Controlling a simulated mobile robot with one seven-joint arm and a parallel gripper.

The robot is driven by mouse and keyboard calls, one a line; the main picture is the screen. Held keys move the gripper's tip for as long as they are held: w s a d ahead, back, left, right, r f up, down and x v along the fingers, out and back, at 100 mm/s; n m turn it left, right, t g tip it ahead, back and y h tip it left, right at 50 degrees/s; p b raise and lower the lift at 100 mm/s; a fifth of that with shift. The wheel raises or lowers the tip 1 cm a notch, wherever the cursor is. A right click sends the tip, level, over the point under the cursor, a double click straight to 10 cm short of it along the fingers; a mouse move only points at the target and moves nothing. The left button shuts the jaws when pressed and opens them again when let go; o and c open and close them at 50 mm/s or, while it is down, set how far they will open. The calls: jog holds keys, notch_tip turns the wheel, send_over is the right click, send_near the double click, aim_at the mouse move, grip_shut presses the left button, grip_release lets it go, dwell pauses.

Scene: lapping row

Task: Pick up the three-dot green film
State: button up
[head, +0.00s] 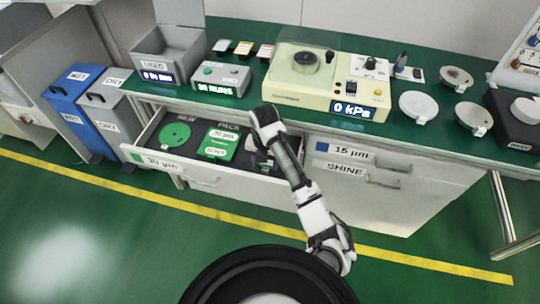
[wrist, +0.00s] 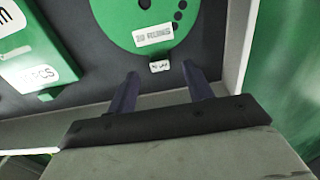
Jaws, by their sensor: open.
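In the wrist view a green disc film (wrist: 150,25) lies on the dark floor of the open drawer. It has a dark hole, a row of dark dots on its right side, a white label and a small white tab (wrist: 160,66) at its near edge. My gripper (wrist: 160,71) is open and empty. Its two fingertips straddle the tab's line from just in front of it or above; I cannot tell the height. In the head view my arm reaches over the drawer's right part and mostly hides this film. Another green disc (head: 174,135) lies in the drawer's left part.
The 30 µm drawer (head: 190,171) is open. A green pack (head: 217,143) lies in its middle, left of the film in the wrist view (wrist: 32,45). The drawer's right wall (wrist: 238,40) is close. The 15 µm drawer (head: 352,155) is shut. The lapping machine (head: 302,82) stands on the bench above.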

jog(key=shift+f, duration=1.35)
jog(key=c, duration=1.1)
jog(key=shift+r, duration=0.2)
